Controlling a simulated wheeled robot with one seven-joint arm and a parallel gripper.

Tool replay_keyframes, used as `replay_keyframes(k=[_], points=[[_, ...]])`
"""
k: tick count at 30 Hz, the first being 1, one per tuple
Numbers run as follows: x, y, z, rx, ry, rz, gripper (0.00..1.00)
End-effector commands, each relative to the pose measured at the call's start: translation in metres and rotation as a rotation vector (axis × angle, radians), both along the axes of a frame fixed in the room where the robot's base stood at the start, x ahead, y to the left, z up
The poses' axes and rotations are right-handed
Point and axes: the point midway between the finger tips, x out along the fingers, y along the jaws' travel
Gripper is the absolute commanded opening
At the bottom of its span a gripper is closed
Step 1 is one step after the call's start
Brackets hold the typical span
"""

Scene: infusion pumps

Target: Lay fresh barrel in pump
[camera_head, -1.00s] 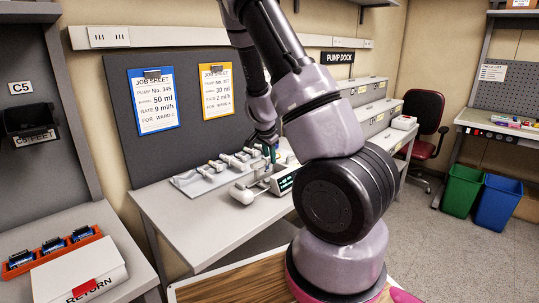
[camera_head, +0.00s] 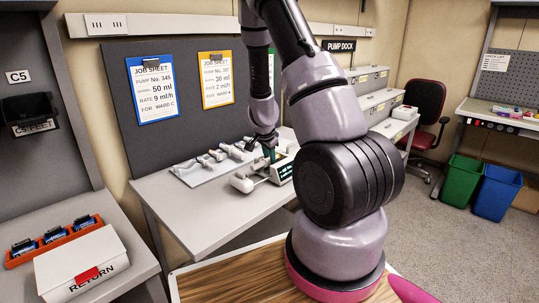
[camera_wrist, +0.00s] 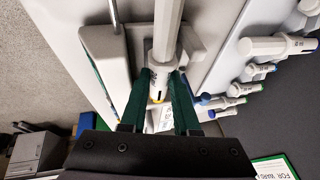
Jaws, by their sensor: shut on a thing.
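The white infusion pump (camera_head: 284,172), with a lit display, stands on the grey bench; its pale body (camera_wrist: 105,62) shows left of my gripper in the wrist view. My gripper (camera_wrist: 162,84) has green fingers shut on a white syringe barrel (camera_wrist: 168,32), which runs away from the fingers along the pump. In the head view my gripper (camera_head: 270,156) is low over the pump, and the barrel is mostly hidden there. I cannot tell whether the barrel touches the pump's cradle.
A rack (camera_head: 195,176) with several syringes is left of the pump; these syringes (camera_wrist: 270,46) lie close on the right in the wrist view. A RETURN box (camera_head: 85,268) and orange tray (camera_head: 52,243) are at lower left. The bench's front left is clear.

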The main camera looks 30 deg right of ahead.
Motion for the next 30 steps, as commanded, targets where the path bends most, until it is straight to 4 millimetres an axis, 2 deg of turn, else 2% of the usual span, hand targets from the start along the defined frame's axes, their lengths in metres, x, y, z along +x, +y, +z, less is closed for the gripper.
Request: replay_keyframes(k=[12,30], points=[[0.000,0.000,-0.019,0.000,-0.001,0.001,0.00],[-0.002,0.001,-0.026,0.003,0.006,0.001,0.00]])
